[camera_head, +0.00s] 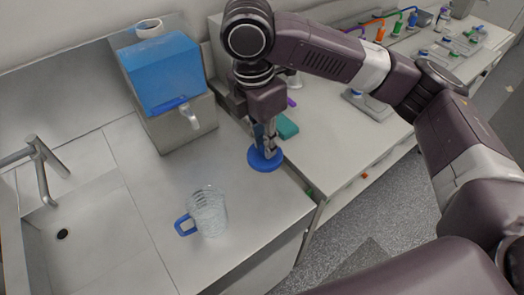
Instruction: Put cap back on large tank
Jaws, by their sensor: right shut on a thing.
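The large tank (166,72) holds blue liquid and stands on a grey base at the back of the counter. On its top is a round white-rimmed opening (148,27), which shows no cap on it. My right gripper (266,146) points down and is shut on a round blue cap (264,160). It holds the cap over the counter's right part, to the right of and lower in the picture than the tank. The fingertips are partly hidden. My left gripper is not in view.
A clear jug (207,212) with a blue handle stands on the counter in front of the tank. A sink (78,235) with a faucet (40,165) is at the left. A teal object (287,127) lies behind my gripper. Another bench (345,140) with lab items extends right.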

